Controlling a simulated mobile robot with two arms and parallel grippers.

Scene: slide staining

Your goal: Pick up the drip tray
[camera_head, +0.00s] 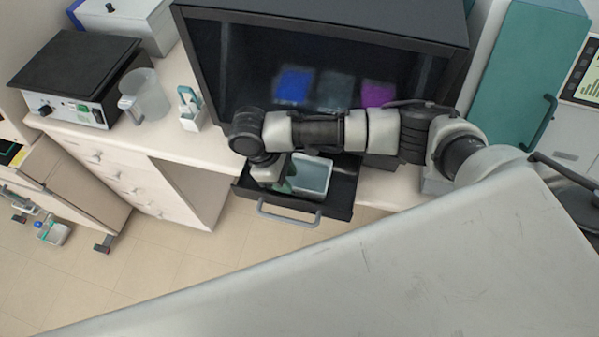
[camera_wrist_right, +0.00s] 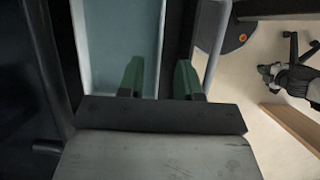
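The drip tray (camera_head: 312,176) is a pale blue-grey rectangular tray lying in the pulled-out black drawer (camera_head: 335,206) below the dark cabinet. In the right wrist view the tray (camera_wrist_right: 113,45) fills the upper left, with a pale rim. My right gripper (camera_head: 284,187) reaches down at the tray's left edge in the head view. In the right wrist view its two green fingers (camera_wrist_right: 159,80) are apart, and one tray wall runs up between them. I cannot tell if either finger touches it. My left gripper is not in view.
The drawer has a grey bar handle (camera_head: 288,216). The dark-fronted cabinet (camera_head: 330,65) stands right behind my arm, with blue, grey and magenta patches on its front. A clear jug (camera_head: 146,97) and a small white holder (camera_head: 191,110) stand on the counter left.

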